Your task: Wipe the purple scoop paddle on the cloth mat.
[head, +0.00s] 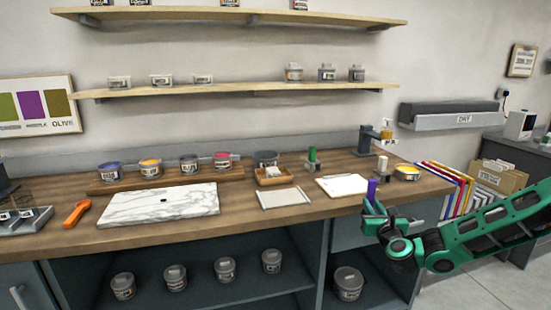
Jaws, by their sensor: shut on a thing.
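My green gripper (374,208) is at the counter's front edge, right of centre, shut on the purple scoop paddle (371,189). The paddle's purple part stands up from between the fingers; its lower end is hidden by the gripper. A flat pale grey mat (285,198) with a thin border lies on the counter to the left of the gripper. A white flat sheet or pad (342,185) lies closer, just behind and left of the paddle. I cannot tell for sure which of these is the cloth mat. The paddle appears apart from both.
A marble slab (160,205) and an orange scoop (77,213) lie to the left. Ink tubs stand on a wooden strip (165,180) behind.

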